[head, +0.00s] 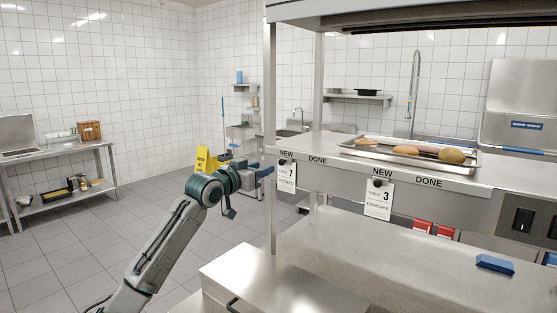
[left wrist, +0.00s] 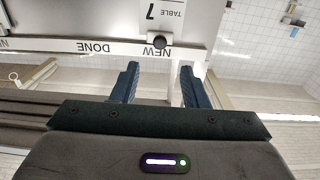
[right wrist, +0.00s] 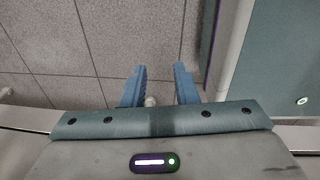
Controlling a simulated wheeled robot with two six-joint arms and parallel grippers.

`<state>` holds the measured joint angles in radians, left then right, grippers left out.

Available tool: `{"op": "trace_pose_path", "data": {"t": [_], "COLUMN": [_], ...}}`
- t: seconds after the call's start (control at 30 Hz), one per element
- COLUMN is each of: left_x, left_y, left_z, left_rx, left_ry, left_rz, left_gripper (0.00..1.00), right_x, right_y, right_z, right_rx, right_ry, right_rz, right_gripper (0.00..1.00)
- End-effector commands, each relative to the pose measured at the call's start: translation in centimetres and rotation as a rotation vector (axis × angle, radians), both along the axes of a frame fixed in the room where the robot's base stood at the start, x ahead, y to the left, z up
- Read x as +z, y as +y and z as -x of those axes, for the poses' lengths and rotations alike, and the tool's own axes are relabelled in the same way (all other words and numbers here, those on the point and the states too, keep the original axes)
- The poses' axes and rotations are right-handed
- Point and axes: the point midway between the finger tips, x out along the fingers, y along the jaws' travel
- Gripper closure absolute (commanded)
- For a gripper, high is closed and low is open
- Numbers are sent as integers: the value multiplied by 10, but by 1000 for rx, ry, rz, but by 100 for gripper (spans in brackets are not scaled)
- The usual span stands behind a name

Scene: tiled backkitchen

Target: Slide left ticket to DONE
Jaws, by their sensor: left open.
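The left ticket (head: 287,178), marked TABLE 7, hangs from a dark round knob (head: 282,163) under the NEW label at the left end of the steel rail (head: 330,172). The DONE label (head: 317,161) is to its right. My left gripper (head: 267,171) is just left of the ticket. In the left wrist view the ticket (left wrist: 172,10) and knob (left wrist: 159,41) appear upside down, beyond the gap between the open, empty fingers of the gripper (left wrist: 159,68). My right gripper (right wrist: 159,69) is open and empty, with floor tiles beyond it.
A second ticket (head: 378,203), marked TABLE 3, hangs under another NEW label. A tray (head: 465,157) with several bread-like items stands on the shelf above. A steel counter (head: 400,260) holds a blue block (head: 494,264).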

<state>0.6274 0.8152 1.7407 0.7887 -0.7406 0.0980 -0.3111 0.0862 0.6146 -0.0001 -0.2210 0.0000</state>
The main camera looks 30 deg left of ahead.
Motion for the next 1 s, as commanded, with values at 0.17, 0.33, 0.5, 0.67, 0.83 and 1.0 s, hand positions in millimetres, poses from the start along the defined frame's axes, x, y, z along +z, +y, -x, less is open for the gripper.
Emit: {"op": "trace_pose_path", "data": {"t": [0.17,0.33,0.5,0.67,0.83,1.0], "left_x": [5,3,2,0,0,0], "left_y": [-4,-6,-6,-7,-7,-7], "left_z": [-31,-59,-76,-81,-81,-81], "left_rx": [-2,-1,0,0,0,0], "left_ry": [1,1,1,2,1,1], "left_rz": [7,5,3,0,0,0], "left_gripper": [59,59,59,59,59,83], "right_x": [17,30,36,37,36,36], "right_y": [6,11,11,9,6,3], "right_z": [8,-15,-27,-20,-9,-8], "right_rx": [-2,-3,-3,-2,-1,-1], "right_ry": [10,-19,-36,-27,-13,-11], "right_rz": [-6,-12,-13,-10,-6,-3], "right_gripper": [73,73,73,73,73,73]}}
